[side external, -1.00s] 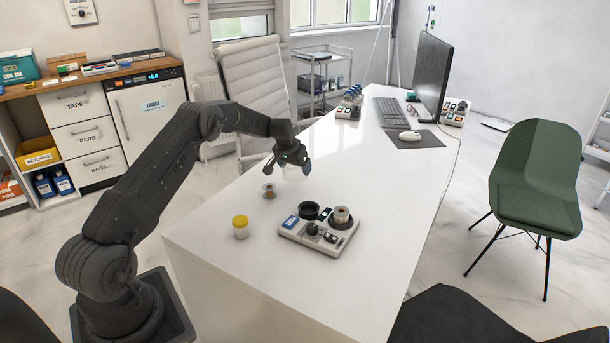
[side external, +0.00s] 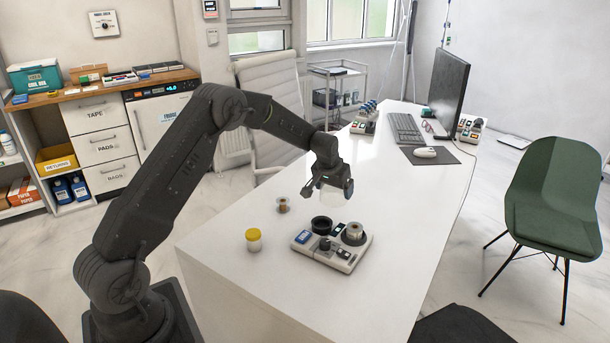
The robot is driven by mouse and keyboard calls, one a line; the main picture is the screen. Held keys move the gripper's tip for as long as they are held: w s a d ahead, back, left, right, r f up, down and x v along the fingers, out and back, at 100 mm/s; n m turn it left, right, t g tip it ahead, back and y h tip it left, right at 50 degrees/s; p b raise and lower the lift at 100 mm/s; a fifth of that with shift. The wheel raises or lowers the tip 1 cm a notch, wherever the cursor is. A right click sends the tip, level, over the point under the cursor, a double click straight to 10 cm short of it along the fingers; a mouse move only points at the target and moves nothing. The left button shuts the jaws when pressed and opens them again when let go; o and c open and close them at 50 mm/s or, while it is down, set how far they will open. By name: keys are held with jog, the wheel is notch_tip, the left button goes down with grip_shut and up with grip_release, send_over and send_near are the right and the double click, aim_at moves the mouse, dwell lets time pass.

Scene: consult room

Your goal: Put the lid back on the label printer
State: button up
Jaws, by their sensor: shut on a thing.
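The label printer (side external: 342,262) is a white unit on the white desk, with a blue panel at its left, a black round well, a grey roll and a dark knob on top. My gripper (side external: 329,190) is above and just behind the printer, pointing down. It is shut on a pale, see-through thing that looks like the lid (side external: 333,197). The lid's outline is faint against the white desk and its exact shape is hard to make out. It appears to be held above the desk, apart from the printer.
A yellow-capped jar (side external: 253,240) and a small spool (side external: 282,205) stand left of the printer. Farther back on the desk are a rack of bottles (side external: 365,119), a keyboard (side external: 404,128), a mouse (side external: 425,153) and a monitor (side external: 448,88). The desk's front is clear.

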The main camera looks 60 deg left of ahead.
send_over(356, 225)
jog(key=shift+s+d+r, duration=0.1)
jog(key=shift+s+d, duration=0.1)
jog(key=shift+s, duration=0.2)
jog(key=shift+f, duration=3.15)
jog(key=shift+f, duration=0.15)
jog(key=o, duration=0.6)
jog(key=shift+r, duration=3.5)
grip_shut()
